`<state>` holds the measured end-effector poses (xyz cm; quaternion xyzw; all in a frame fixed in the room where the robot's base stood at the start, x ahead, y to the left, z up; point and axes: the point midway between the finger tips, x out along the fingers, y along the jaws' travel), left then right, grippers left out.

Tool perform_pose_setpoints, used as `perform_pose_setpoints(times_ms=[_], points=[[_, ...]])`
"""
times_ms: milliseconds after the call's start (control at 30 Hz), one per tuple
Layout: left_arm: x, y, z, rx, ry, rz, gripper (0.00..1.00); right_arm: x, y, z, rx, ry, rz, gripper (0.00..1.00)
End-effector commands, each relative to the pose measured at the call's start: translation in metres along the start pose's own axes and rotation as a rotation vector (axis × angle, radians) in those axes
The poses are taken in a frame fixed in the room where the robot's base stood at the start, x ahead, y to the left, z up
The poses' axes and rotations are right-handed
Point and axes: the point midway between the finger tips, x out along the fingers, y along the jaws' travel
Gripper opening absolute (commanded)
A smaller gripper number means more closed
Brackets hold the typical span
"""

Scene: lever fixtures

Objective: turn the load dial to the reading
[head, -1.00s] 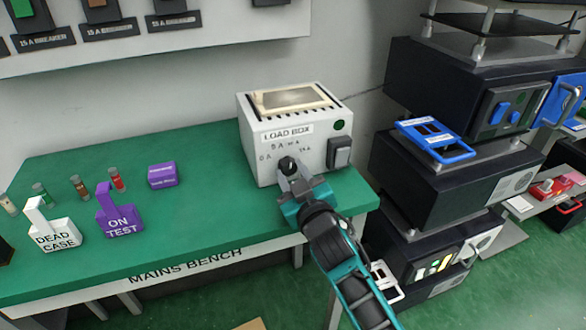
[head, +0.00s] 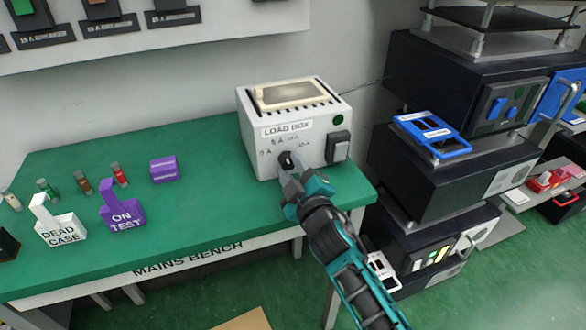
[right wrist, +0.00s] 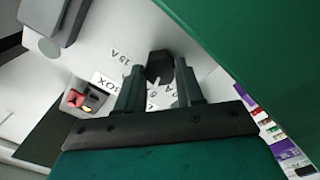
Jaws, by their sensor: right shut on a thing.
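The white load box (head: 262,131) stands at the right end of the green bench. Its black load dial (head: 286,157) sits low on the front face, and it shows in the right wrist view (right wrist: 159,66) between my fingers. My right gripper (head: 289,166) is shut on the dial, one finger on each side, also in the right wrist view (right wrist: 161,76). A pale pointer mark shows by the dial in the wrist view. Amp labels surround the dial; one reads 15 A. The fingers hide part of the scale, and I cannot tell the exact reading. My left gripper is out of view.
A dark rocker switch (head: 338,147) and a green round lamp (head: 338,119) are right of the dial. The white dead case block (head: 57,226) and purple on test block (head: 122,209) stand left on the bench. Black equipment stacks (head: 425,180) rise at the right.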

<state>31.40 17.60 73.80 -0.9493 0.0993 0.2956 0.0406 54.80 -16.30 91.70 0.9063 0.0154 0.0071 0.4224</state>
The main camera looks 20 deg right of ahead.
Motion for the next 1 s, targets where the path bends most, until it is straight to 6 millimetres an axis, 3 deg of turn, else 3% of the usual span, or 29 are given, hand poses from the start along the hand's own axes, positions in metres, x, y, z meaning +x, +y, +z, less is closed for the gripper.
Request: perform_pose_setpoints(times_ms=[333, 367, 600, 1000], points=[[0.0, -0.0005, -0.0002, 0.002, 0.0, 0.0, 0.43, 0.0011, 0.0027, -0.0024, -0.001, 0.006, 0.005, 0.06], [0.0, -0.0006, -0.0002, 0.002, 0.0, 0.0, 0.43, 0.0011, 0.0027, -0.0024, -0.001, 0.006, 0.005, 0.39], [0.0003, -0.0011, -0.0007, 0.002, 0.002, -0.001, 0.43, 0.0006, 0.0015, -0.0014, -0.001, 0.003, 0.003, 0.62], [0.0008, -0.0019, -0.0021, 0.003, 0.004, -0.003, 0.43, 0.0005, 0.0009, 0.0, 0.0, 0.001, 0.0, 0.62]])
